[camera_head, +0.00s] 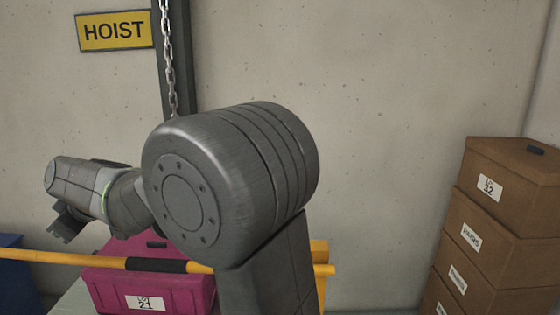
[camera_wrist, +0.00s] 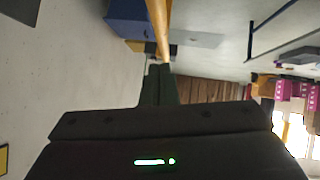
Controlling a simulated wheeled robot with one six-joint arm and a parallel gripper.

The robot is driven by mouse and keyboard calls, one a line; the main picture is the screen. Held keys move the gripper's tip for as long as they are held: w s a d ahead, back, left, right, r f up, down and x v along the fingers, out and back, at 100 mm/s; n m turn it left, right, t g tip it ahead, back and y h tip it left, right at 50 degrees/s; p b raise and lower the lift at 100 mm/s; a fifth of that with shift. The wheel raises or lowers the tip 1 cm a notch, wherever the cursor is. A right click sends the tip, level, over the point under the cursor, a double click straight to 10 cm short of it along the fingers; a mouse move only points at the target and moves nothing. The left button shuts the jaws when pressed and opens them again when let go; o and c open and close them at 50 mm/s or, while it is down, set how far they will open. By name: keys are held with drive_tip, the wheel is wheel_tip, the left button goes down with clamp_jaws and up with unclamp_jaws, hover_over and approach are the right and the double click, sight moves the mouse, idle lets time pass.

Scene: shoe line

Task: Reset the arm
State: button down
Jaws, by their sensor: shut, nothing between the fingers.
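My arm fills the middle of the head view, with a large grey joint in front and the forearm reaching to the left. My gripper (camera_head: 64,222) is at the far left end of the arm, pointing down and left, above the yellow rail in the picture. In the wrist view my gripper (camera_wrist: 160,70) shows as dark fingers close together, shut with nothing between them. The large joint hides part of the wall and the rail behind it.
A yellow rail (camera_head: 60,258) with a black sleeve crosses before a magenta box (camera_head: 190,293) labelled LOT 21. A blue object (camera_head: 16,285) is at lower left. Brown boxes (camera_head: 510,207) are stacked at right. A chain (camera_head: 168,60) hangs beside the HOIST sign (camera_head: 114,31).

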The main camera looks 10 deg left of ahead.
sight(56, 255)
drive_tip(key=a+f, duration=0.1)
drive_tip(key=f, duration=0.1)
drive_tip(key=a+f, duration=0.2)
drive_tip(key=f, duration=0.1)
drive_tip(key=shift+w+a+f+b, duration=0.1)
drive_tip(key=shift+w+f+b, duration=0.05)
drive_tip(key=shift+f+b, duration=0.2)
drive_tip(key=shift+f, duration=0.35)
drive_tip(key=shift+w+r, duration=0.1)
drive_tip(key=shift+w, duration=0.05)
